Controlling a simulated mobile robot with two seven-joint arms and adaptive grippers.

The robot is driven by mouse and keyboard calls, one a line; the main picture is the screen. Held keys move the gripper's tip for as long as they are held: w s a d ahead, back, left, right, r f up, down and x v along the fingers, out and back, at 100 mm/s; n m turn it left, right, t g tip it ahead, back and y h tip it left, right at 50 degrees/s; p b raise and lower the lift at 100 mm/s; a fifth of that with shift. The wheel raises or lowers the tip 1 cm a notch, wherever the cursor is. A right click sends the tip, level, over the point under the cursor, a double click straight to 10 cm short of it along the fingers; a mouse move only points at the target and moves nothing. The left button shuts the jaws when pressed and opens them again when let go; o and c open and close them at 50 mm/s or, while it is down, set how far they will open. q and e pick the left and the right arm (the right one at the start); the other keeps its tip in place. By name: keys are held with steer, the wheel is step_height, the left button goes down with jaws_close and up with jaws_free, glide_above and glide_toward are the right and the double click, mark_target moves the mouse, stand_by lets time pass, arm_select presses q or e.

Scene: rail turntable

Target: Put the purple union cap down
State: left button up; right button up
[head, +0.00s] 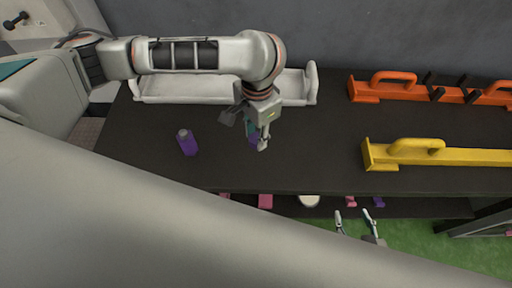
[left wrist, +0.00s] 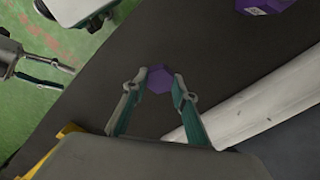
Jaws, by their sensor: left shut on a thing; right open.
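The purple union cap (left wrist: 160,79), with a hexagonal outline, is between the fingertips of my left gripper (left wrist: 158,84) in the left wrist view. In the head view the left gripper (head: 249,136) points down over the dark table, and the cap (head: 253,143) is mostly hidden by the fingers. I cannot tell whether the cap touches the table. My right gripper (head: 357,214) is open and empty, off the table's front edge; it also shows in the left wrist view (left wrist: 68,78).
Another purple piece (head: 187,143) stands left of the left gripper. A white tray (head: 215,98) lies behind. Orange (head: 366,91) and yellow (head: 460,157) handled racks stand right. Small parts, including a pink one (head: 265,201), sit below the front edge. The table's middle is clear.

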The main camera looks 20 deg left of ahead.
arm_select(q)
step_height(320, 180, down, 6)
steer(key=shift+f+b, duration=0.2)
steer(key=shift+b, duration=0.85)
steer(key=shift+r, duration=0.15)
arm_select(e)
steer(key=f, duration=0.3)
steer(key=shift+s, duration=0.35)
steer(key=shift+r, duration=0.15)
arm_select(q)
steer(key=o, duration=1.2)
steer(key=shift+o, duration=0.2)
step_height(320, 180, up, 11)
steer(key=p, duration=0.4)
steer(key=shift+w+r, duration=0.1)
steer(key=shift+r, duration=0.4)
arm_select(e)
steer(key=r, duration=0.2)
steer(key=w+r, duration=0.1)
steer(key=r, duration=0.2)
